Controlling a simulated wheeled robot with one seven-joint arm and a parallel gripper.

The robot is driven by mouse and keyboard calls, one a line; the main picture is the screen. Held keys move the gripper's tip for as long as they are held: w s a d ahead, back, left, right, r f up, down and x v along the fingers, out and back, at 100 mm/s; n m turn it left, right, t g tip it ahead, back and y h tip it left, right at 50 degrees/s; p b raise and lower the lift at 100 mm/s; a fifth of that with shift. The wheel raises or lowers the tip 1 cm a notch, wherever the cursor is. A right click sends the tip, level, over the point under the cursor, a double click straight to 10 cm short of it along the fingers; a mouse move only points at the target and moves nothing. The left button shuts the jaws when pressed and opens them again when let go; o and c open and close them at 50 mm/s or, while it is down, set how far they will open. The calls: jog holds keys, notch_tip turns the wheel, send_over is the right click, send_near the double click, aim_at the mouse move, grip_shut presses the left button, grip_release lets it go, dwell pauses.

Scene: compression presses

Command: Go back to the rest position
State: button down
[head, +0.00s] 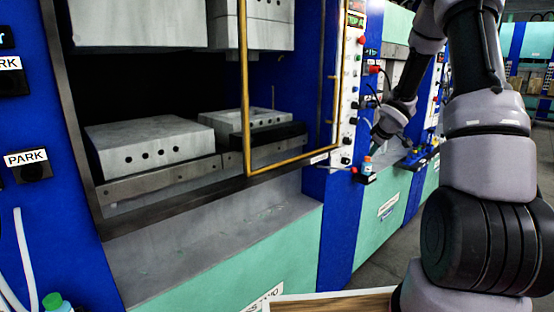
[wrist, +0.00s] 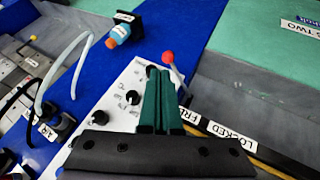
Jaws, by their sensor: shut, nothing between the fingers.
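My gripper (wrist: 160,72) is shut and empty in the wrist view, its two dark green fingers side by side. Its tips are over a white control panel (wrist: 118,118), close beside a red ball knob (wrist: 168,57) on a short lever. I cannot tell whether they touch the knob. In the head view my gripper (head: 377,138) hangs at the end of my bent arm, in front of the blue press column, with its tips hard to make out.
A press (head: 60,150) with an open bay holds grey blocks (head: 150,140) behind a yellow guard frame (head: 246,120). A bottle with an orange part (wrist: 118,33) stands near the panel. A wooden surface (head: 335,302) lies at the bottom. Free floor (head: 375,262) shows at the right.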

jog(key=s+a+r+m+h, duration=0.1)
jog(key=s+a+r+m, duration=0.15)
jog(key=s+r, duration=0.55)
jog(key=s+a+r+m+h, duration=0.15)
jog(key=s+r+m, duration=0.3)
jog(key=r, duration=0.55)
jog(key=s+a+r+m+y, duration=0.1)
jog(key=s+a, duration=0.3)
jog(key=s, duration=0.4)
jog(key=s+a+r+m+y, duration=0.2)
jog(key=s+a, duration=0.3)
jog(key=s, duration=0.4)
jog(key=s+a+r+m+g+y, duration=0.1)
jog(key=s+a, duration=0.3)
jog(key=s, duration=0.5)
jog(key=shift+a+r+m+y, duration=0.3)
jog(key=shift+r+m+y, duration=0.2)
jog(key=shift+r+y, duration=0.15)
